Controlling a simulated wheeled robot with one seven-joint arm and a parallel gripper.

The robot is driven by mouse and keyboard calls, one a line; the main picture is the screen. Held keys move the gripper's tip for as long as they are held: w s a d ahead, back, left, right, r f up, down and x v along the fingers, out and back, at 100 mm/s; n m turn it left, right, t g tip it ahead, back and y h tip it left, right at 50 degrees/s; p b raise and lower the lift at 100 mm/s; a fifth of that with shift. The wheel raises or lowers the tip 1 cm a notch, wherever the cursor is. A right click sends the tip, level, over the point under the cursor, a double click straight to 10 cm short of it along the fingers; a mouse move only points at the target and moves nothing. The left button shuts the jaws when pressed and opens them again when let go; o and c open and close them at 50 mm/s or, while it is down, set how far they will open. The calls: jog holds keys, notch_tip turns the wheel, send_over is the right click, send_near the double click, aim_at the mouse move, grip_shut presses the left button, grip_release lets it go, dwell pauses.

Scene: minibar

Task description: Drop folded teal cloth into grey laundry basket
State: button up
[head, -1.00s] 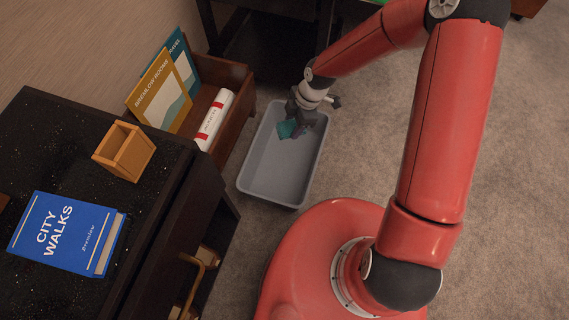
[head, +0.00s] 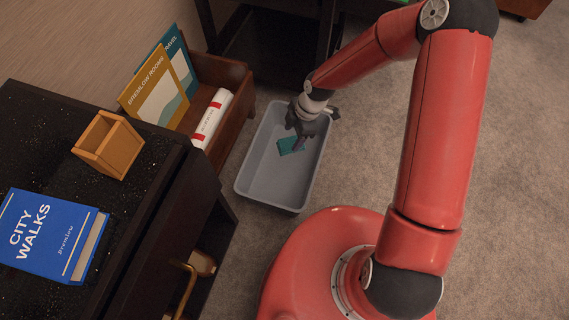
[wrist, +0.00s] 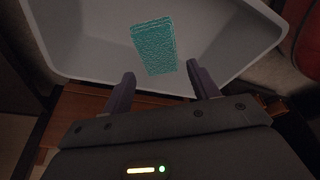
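The folded teal cloth (head: 290,145) lies in the grey laundry basket (head: 262,190), towards its far end. In the wrist view the cloth (wrist: 155,46) shows as a flat rectangle on the floor of the basket (wrist: 85,60), apart from the fingers. My gripper (head: 299,143) is over the far part of the basket. In the wrist view my gripper (wrist: 160,78) is open, with its two fingers spread and nothing between them.
Left of the basket stands a brown wooden crate (head: 236,85) with magazines (head: 160,88) and a white roll-like item (head: 211,118). A black cabinet (head: 150,205) at the left bears a blue book (head: 45,235) and a wooden holder (head: 108,145). Carpet at the right is clear.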

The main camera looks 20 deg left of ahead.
jog(key=shift+o, duration=1.2)
jog(key=p+v, duration=0.1)
jog(key=v, duration=0.6)
jog(key=shift+r+p, duration=0.4)
jog(key=shift+d, duration=0.15)
jog(key=s+d+r+m+t+h+p, duration=0.1)
jog(key=d+r+m+t+h+p, duration=0.1)
jog(key=d+r+m, duration=0.65)
jog(key=d+r+m+t+h+p, duration=0.15)
jog(key=d+r, duration=0.35)
jog(key=r, duration=0.8)
jog(key=s+d+r+m+t+p, duration=0.2)
jog(key=s+d+r+m, duration=0.3)
jog(key=s+r+m, duration=0.2)
jog(key=s+d+r+m+t+p, duration=0.2)
jog(key=s+d+r+m+p, duration=0.1)
jog(key=s+r+m, duration=0.4)
notch_tip(320, 180, up, 3)
jog(key=shift+s+d, duration=0.65)
jog(key=shift+d, duration=0.25)
